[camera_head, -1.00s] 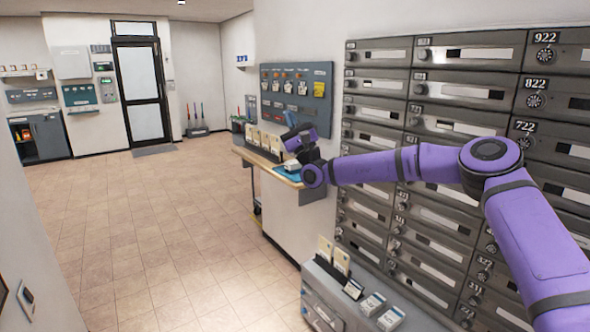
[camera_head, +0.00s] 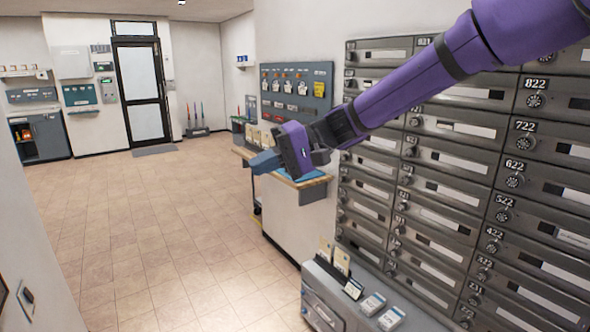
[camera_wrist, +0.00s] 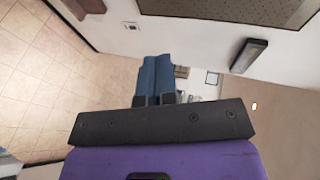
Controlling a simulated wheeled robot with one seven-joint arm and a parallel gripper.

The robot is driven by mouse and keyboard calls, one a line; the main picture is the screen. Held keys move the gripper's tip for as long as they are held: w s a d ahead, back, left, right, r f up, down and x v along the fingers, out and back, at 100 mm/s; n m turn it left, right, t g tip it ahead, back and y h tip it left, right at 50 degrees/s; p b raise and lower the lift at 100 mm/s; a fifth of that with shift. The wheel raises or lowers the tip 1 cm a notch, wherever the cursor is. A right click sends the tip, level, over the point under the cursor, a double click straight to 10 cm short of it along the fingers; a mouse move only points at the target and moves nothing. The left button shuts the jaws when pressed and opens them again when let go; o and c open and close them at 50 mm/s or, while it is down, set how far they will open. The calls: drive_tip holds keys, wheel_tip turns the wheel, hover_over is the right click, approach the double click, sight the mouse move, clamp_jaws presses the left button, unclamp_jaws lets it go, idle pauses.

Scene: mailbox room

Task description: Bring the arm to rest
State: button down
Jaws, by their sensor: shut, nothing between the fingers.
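My purple arm reaches in from the upper right of the head view, in front of the mailbox wall. My gripper (camera_head: 264,162) is at its end, pointing left, in front of the wooden shelf counter in that view. Its blue fingers are together with nothing between them. In the wrist view the fingers of my gripper (camera_wrist: 154,76) stand side by side, closed, beyond the dark gripper body.
The grey mailbox wall (camera_head: 450,180) fills the right side. A wooden shelf (camera_head: 308,181) lies behind the gripper. A low grey cabinet (camera_head: 330,300) with cards stands at the bottom. The tiled floor (camera_head: 140,230) is open on the left, toward a glass door (camera_head: 147,90).

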drive_tip(key=s+d+m+t+h, duration=0.1)
drive_tip(key=s+d+t+h, duration=0.2)
drive_tip(key=s+d, duration=0.5)
drive_tip(key=s+d+m+t+h, duration=0.2)
drive_tip(key=s+d+h, duration=0.4)
drive_tip(key=d, duration=1)
drive_tip(key=s+d+m+t+h, duration=0.1)
drive_tip(key=s+d+t+h, duration=0.3)
drive_tip(key=s+d, duration=0.5)
drive_tip(key=d, duration=0.3)
drive_tip(key=shift+s+d+f+m+t+h, duration=0.25)
drive_tip(key=shift+s+f+m+t+h, duration=0.05)
drive_tip(key=shift+s+f, duration=0.1)
